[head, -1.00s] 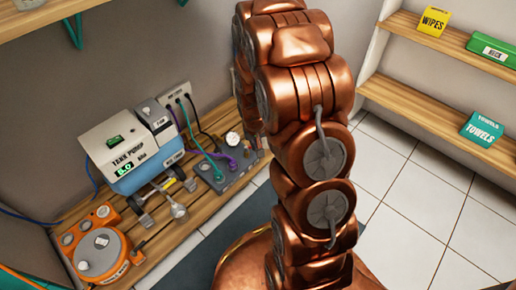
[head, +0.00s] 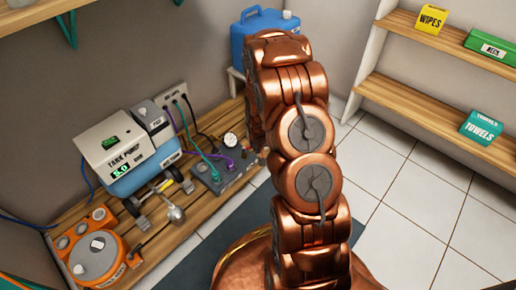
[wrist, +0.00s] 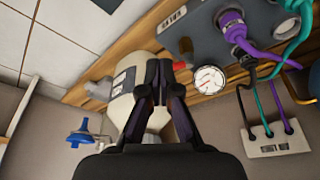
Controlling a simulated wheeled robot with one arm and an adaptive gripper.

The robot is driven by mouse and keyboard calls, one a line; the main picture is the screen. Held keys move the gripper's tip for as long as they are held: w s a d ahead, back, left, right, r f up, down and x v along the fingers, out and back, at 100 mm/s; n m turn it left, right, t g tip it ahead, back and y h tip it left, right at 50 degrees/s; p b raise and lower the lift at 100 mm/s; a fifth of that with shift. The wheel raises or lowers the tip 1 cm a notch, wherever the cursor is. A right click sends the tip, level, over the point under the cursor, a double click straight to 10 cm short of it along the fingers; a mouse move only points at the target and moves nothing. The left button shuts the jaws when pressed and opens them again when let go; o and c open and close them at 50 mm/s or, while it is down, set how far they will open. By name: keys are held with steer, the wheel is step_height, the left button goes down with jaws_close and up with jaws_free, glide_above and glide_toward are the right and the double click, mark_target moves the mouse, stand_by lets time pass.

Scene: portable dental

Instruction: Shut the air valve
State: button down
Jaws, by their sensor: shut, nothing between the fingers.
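My gripper (wrist: 160,72) is shut and empty in the wrist view. Its fingertips lie in front of a cream cylinder (wrist: 124,98) with a dark label, partly hidden by them. Just past the fingertips is a small red part (wrist: 181,66), beside the white-faced gauge (wrist: 209,80); I cannot tell whether the fingers touch it. A blue-handled fitting (wrist: 82,134) shows at lower left. I cannot tell for certain which of these is the air valve. In the head view the gauge (head: 230,139) stands by the grey hose box (head: 222,178); my arm hides the gripper and cylinder there.
The grey box carries purple and green hoses near the wall socket (wrist: 268,140). The tank pump (head: 128,160) and an orange unit (head: 97,258) share the wooden bench (head: 185,228). A blue jug (head: 262,30) stands behind my arm. The tiled floor (head: 400,215) at right is clear.

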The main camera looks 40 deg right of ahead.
steer(key=w+d+f+b, duration=0.2)
steer(key=w+f+b, duration=0.1)
steer(key=w+f, duration=0.2)
steer(key=shift+d+f+b, duration=0.25)
steer(key=shift+f+b, duration=0.15)
steer(key=shift+f, duration=0.35)
steer(key=shift+w+r+p, duration=0.1)
steer(key=shift+p, duration=0.4)
